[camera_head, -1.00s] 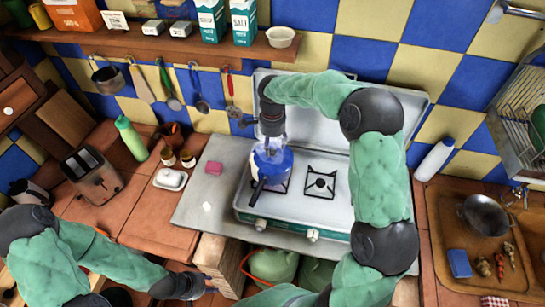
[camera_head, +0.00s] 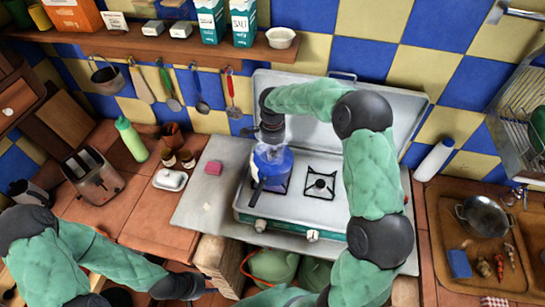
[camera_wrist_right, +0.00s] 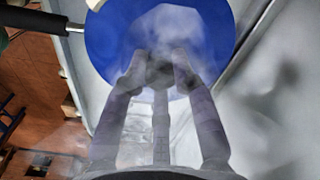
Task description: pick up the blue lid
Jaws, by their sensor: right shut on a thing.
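The blue lid (camera_head: 270,168) sits on a pot at the left burner of the camping stove. The pot's dark handle (camera_head: 258,192) points toward me. My right gripper (camera_head: 271,150) comes down onto the lid from above. In the right wrist view, its fingers (camera_wrist_right: 162,72) converge and are shut at the middle of the blue lid (camera_wrist_right: 110,45), where the knob is largely hidden by fingers and steam. I see no clear gap between lid and pot. My left gripper (camera_head: 205,288) is low, near the counter's front edge, away from the lid; its finger opening is too small to read.
The stove's raised cover (camera_head: 405,105) stands behind the pot. The right burner (camera_head: 320,185) is empty. A pink sponge (camera_head: 214,168) lies left of the stove. Utensils hang from the shelf (camera_head: 160,48) behind. A wooden tray (camera_head: 450,215) with a pan is at the right.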

